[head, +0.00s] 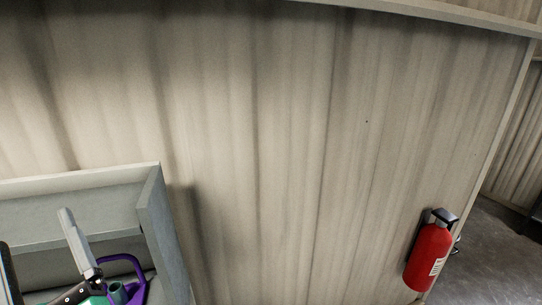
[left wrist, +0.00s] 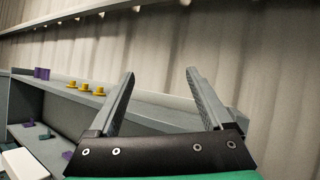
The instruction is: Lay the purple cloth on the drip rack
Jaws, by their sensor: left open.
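My left gripper (head: 72,235) is at the lower left of the head view, with one grey finger pointing up. In the left wrist view its two fingers (left wrist: 164,72) stand wide apart with nothing between them. No purple cloth can be made out for certain. A purple looped thing (head: 138,262) shows beside my gripper in the head view, partly cut off. In the left wrist view a small purple thing (left wrist: 41,73) stands on a grey ledge at the left. I cannot make out the drip rack for certain. My right gripper is in neither view.
A grey walled unit (head: 153,205) stands at the lower left against the pale ribbed wall (head: 290,130). A red fire extinguisher (head: 428,257) hangs at the right. Yellow pieces (left wrist: 84,86) line the grey ledge (left wrist: 150,113). A white block (left wrist: 25,163) is at the lower left.

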